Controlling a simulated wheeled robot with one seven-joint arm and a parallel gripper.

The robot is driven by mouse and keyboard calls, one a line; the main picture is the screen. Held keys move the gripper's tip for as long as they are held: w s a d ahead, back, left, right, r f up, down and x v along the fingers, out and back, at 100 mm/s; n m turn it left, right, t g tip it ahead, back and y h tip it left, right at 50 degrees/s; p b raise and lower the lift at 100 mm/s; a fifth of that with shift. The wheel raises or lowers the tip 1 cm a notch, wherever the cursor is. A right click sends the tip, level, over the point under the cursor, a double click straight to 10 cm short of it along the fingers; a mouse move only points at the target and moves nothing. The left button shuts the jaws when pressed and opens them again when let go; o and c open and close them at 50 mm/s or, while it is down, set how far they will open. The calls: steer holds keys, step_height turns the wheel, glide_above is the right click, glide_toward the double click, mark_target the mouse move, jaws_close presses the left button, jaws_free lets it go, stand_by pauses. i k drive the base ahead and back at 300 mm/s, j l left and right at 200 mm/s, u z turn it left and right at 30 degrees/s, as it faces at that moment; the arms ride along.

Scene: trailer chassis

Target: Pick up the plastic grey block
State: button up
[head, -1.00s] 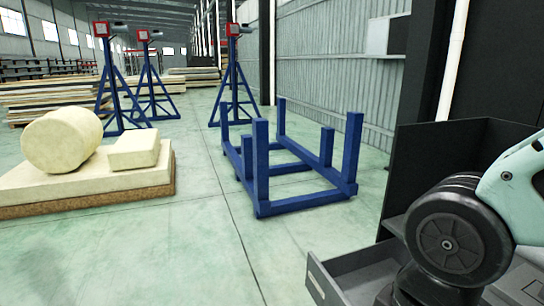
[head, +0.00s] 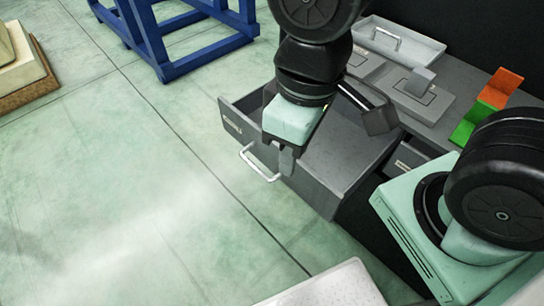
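A small grey block (head: 423,80) stands on a flat grey plate on the grey bench top, right of my arm; I cannot tell for sure that it is the plastic one. My gripper (head: 287,160) points down at the front of an open grey drawer (head: 345,165), left of and below the bench top, apart from the block. Only one dark finger shows clearly, so its opening is hidden. A dark grey blocky piece (head: 381,119) on a bar shows beside my wrist; I cannot tell whether it is part of my arm.
An orange (head: 503,82) and green (head: 466,130) angled piece stands on the bench's right. A light grey tray (head: 410,45) with a handle lies at the back. The drawer's metal handle (head: 258,165) sticks out over the floor. A blue frame (head: 175,40) stands upper left. The left floor is clear.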

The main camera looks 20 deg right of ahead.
mark_target(420, 79)
steer(key=z, duration=1.3)
steer(key=i+l+u, duration=0.1)
steer(key=u, duration=0.35)
